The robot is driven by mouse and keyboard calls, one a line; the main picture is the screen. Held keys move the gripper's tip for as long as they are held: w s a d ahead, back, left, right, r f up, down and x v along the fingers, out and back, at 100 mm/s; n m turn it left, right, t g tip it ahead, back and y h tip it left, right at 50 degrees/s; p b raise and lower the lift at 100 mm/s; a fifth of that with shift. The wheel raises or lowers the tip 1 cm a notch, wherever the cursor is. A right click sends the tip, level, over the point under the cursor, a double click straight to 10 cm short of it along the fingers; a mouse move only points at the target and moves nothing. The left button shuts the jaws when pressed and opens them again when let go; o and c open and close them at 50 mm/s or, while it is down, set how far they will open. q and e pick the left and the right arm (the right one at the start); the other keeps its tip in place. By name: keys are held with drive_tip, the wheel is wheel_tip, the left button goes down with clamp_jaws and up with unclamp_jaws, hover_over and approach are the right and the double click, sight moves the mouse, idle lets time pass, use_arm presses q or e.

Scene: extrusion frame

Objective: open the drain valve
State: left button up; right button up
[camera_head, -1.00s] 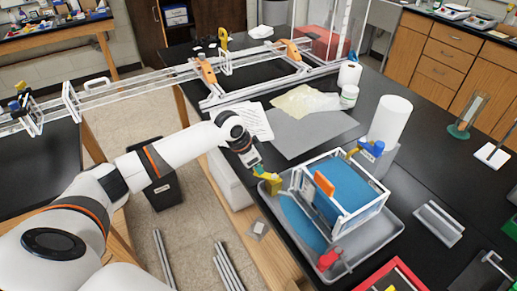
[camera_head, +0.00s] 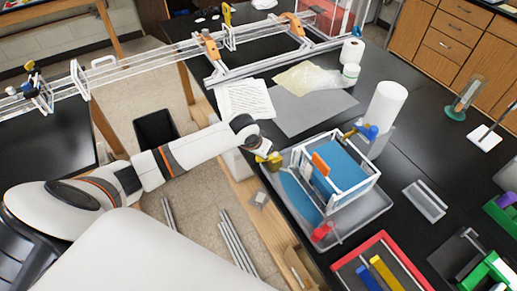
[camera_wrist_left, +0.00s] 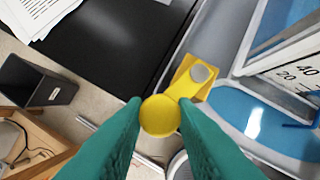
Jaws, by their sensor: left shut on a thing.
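A clear tank (camera_head: 335,172) with white edges, blue water and an orange piece stands in a grey tray (camera_head: 372,211) on the black bench. A yellow valve (camera_head: 274,161) is at the tray's back left corner. A red valve (camera_head: 322,232) is at the front, and a blue valve (camera_head: 366,131) is at the back right. My left gripper (camera_head: 262,153) is at the yellow valve. In the left wrist view its green fingers (camera_wrist_left: 160,118) are shut on a round yellow knob (camera_wrist_left: 160,115), beside a yellow bracket with a grey cap (camera_wrist_left: 201,74). My right gripper is out of view.
A white cylinder (camera_head: 386,107) stands behind the tank. Papers (camera_head: 245,98) and a grey sheet (camera_head: 312,110) lie behind the tray. A red-edged tray (camera_head: 345,262) with coloured pieces is in front. A clear channel (camera_head: 425,200) lies to the right.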

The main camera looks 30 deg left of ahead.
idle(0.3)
use_arm(q)
drive_tip(key=o, duration=1)
drive_tip(key=b+v, duration=0.2)
drive_tip(key=v, duration=1)
drive_tip(key=shift+w+r, duration=0.1)
